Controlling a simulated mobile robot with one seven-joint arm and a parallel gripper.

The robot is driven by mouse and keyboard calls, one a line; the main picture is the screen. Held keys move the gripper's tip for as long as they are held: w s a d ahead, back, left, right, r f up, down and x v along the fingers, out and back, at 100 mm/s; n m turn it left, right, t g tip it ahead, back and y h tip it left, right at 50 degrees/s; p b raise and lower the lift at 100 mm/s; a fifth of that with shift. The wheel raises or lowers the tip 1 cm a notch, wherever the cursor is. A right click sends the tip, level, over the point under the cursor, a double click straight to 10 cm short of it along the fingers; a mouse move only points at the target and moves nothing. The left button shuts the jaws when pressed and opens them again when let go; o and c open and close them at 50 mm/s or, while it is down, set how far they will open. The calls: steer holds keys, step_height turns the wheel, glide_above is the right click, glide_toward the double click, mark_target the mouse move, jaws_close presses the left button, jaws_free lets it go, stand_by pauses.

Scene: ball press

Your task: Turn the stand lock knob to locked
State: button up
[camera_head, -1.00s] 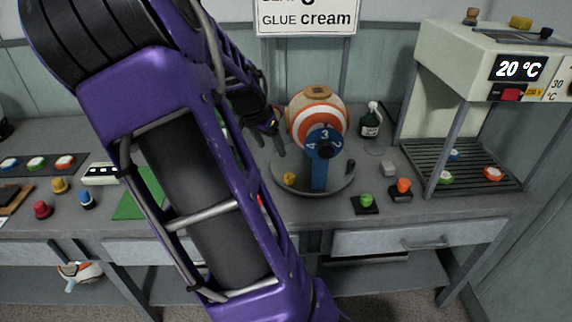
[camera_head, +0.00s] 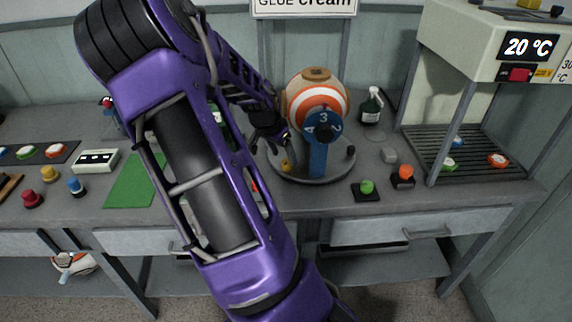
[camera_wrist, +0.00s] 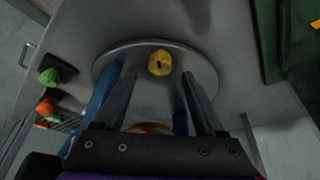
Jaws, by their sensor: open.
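The yellow knob (camera_head: 286,167), which I take to be the stand lock knob, sits on the left front of the round grey stand base (camera_head: 318,178). In the wrist view the knob (camera_wrist: 160,62) has a dark mark at its middle and lies just beyond and between my fingertips. My gripper (camera_wrist: 160,76) is open and empty, its two fingers on either side of the knob's line and apart from it. In the head view my gripper (camera_head: 284,147) hangs just above the knob, left of the blue numbered post (camera_head: 317,157). A white and orange ball (camera_head: 301,102) sits behind the post.
A green button (camera_head: 367,187) and an orange button (camera_head: 403,174) stand right of the base. A spray bottle (camera_head: 371,107) is behind. A green mat (camera_head: 137,181) lies left of my arm. A heater box (camera_head: 490,48) stands over a rack at right.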

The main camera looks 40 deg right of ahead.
mark_target(287, 162)
steer(key=shift+b+x, duration=0.3)
steer(key=shift+x, duration=1.65)
jaws_close()
